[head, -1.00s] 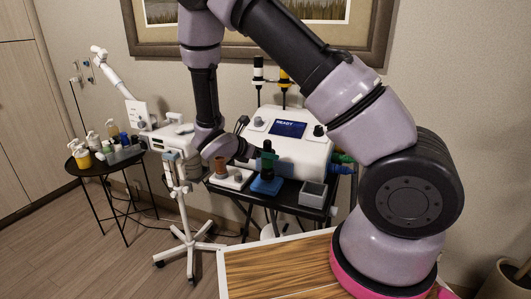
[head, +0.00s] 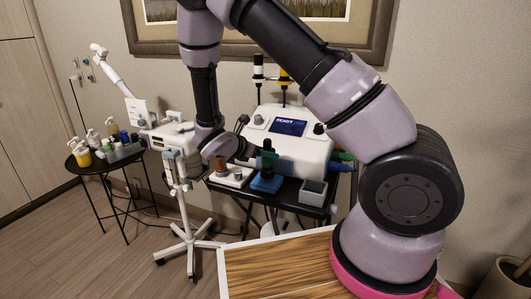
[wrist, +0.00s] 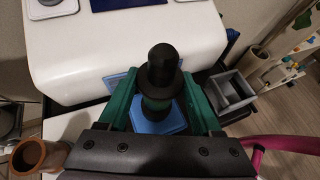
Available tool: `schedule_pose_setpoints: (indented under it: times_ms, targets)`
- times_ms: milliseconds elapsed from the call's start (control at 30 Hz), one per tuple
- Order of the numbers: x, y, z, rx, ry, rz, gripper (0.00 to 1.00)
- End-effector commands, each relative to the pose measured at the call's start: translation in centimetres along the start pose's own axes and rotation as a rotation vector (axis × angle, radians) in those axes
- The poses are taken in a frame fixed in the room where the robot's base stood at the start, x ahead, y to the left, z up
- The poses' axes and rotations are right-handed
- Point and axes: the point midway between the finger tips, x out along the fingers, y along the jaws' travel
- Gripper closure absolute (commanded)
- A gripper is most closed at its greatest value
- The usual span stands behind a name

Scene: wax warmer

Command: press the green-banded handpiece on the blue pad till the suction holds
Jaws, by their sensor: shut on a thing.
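The black handpiece (wrist: 163,68) stands upright between the green fingers of my gripper (wrist: 160,106) in the wrist view. A dark green band shows on its lower part. My gripper is shut on it. The blue pad (wrist: 172,126) lies directly below the handpiece. In the head view the handpiece (head: 267,156) stands over the blue pad (head: 266,184), with my gripper (head: 252,150) reaching it from the left. Its foot looks to be at the pad, but I cannot tell whether it is pressed on or sealed.
The white console (head: 290,145) with a READY screen stands behind the pad. A grey open box (head: 313,190) is to the right, and a white block with a brown cup (head: 221,163) to the left. A white wheeled stand (head: 188,215) stands left of the black cart.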

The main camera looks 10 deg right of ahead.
Motion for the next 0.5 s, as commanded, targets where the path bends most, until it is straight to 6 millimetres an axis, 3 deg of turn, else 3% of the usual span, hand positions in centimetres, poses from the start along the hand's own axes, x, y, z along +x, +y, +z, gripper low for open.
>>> schedule_pose_setpoints:
  times_ms: [500]
  targets:
    - [0.31,0.03,-0.53,0.000,0.000,0.000,1.00]
